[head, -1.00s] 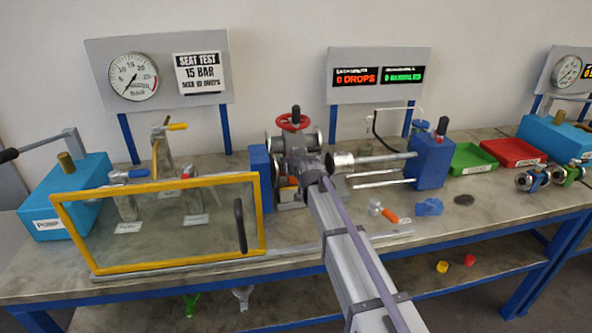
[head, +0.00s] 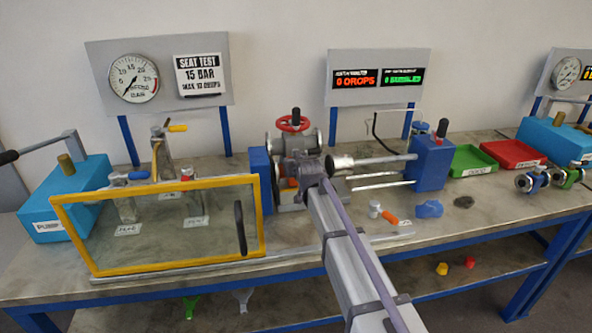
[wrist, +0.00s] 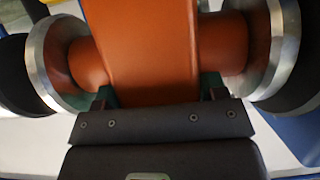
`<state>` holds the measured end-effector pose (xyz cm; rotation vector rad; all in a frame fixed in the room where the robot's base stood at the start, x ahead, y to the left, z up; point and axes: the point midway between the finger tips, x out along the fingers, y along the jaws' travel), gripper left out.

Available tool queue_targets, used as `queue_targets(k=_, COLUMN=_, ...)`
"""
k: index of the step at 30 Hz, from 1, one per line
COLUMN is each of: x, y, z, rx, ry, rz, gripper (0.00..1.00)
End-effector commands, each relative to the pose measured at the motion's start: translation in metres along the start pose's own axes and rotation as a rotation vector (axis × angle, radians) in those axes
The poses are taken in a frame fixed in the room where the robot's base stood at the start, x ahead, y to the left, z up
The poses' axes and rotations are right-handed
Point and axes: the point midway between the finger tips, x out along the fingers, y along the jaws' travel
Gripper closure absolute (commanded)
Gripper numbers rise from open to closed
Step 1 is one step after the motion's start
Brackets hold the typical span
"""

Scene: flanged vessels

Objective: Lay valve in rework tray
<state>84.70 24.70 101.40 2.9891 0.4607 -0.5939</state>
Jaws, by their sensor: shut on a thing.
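My gripper (wrist: 160,100) is shut on the orange body of a valve (wrist: 155,45). In the wrist view, bright metal flanges stand at both ends of the body, with dark round faces outside them. In the head view my arm hides most of the grip, at the middle of the test rig; an orange patch (head: 292,184) shows beside it. A red handwheel (head: 292,124) with grey flanged parts stands just behind; I cannot tell whether it belongs to the held valve. A red tray (head: 530,162) and a green tray (head: 466,174) lie at the right; their labels are too small to read.
A yellow-framed clear guard (head: 158,186) stands left of the rig. The blue rig block (head: 432,160) and metal rods are to the right. A small orange-handled valve (head: 376,209) and blue piece (head: 429,208) lie in front. Flanged valves (head: 531,182) stand near the trays.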

Motion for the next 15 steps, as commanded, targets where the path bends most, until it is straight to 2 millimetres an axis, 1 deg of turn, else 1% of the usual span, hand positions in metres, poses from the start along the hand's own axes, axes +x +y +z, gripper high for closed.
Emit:
queue_targets(k=5, x=-0.001, y=0.000, z=-0.002, rx=0.000, ry=0.001, rz=0.000, gripper=1.00)
queue_targets(k=8, x=-0.003, y=0.000, z=-0.007, rx=0.000, ry=0.001, rz=0.000, gripper=1.00)
queue_targets(k=11, x=-0.006, y=0.000, z=-0.015, rx=0.000, ry=0.001, rz=0.000, gripper=1.00)
queue_targets(k=15, x=-0.013, y=0.000, z=-0.033, rx=0.000, ry=0.001, rz=0.000, gripper=1.00)
